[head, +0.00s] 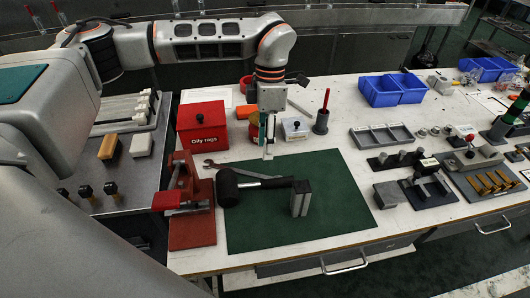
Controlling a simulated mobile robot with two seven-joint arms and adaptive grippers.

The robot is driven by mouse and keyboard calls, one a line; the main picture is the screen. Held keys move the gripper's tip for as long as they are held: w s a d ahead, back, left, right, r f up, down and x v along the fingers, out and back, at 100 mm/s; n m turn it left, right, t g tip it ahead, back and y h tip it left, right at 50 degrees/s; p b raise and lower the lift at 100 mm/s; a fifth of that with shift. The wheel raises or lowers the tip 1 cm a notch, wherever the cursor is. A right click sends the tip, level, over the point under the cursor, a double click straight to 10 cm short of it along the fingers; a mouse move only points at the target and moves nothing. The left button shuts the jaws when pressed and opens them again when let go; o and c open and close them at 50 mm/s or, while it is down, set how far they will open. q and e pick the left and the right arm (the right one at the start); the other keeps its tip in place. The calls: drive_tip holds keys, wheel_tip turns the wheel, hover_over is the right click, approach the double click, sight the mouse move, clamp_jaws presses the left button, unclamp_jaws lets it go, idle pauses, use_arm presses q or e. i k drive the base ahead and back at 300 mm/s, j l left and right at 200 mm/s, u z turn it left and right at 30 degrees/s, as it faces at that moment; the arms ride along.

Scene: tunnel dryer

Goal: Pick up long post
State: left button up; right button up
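Two grey upright blocks (300,198) stand close together on the green mat (330,225); one may be the long post, but I cannot tell for sure. Grey cylindrical posts (402,156) also stand in dark holders at the right. My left gripper (268,153) points down over the back of the mat, behind and left of the grey blocks and apart from them. Its fingers look close together from this side, and I cannot tell whether they are open; nothing shows in them. My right gripper is not in view.
A black mallet (228,187) and a wrench (235,171) lie near the mat's left side. A red vise (190,200) and a red rags box (202,126) stand left. Blue bins (392,89) and a grey tray (382,136) are behind right. The mat's front is clear.

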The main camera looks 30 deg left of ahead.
sight(299, 204)
drive_tip(key=k+l, duration=0.3)
drive_tip(key=k, duration=0.15)
drive_tip(key=k+l, duration=0.3)
drive_tip(key=k, duration=0.15)
